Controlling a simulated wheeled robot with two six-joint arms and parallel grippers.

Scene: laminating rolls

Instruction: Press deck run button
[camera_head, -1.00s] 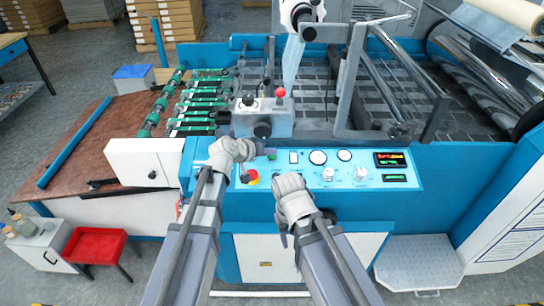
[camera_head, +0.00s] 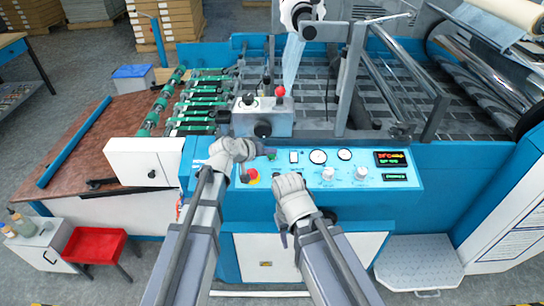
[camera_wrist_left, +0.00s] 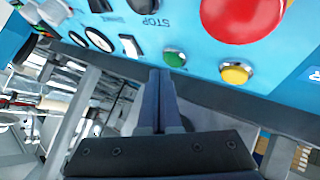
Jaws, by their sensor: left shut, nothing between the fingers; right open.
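The blue control panel (camera_head: 400,167) runs along the machine front. A green button (camera_wrist_left: 174,58) sits near its edge, between a white switch and a yellow button (camera_wrist_left: 236,73). My left gripper (camera_head: 267,151) is shut and empty. Its dark fingertips (camera_wrist_left: 160,72) are right beside the green button in the left wrist view; I cannot tell whether they touch it. In the head view the fingers partly cover that spot. My right gripper (camera_head: 286,187) is lower, in front of the panel; its fingers are mostly hidden by its own hand.
A large red emergency stop (camera_wrist_left: 242,15) is close to the yellow button. A grey box with a red knob (camera_head: 280,91) stands behind the panel. Dials and displays (camera_head: 391,159) lie to the right.

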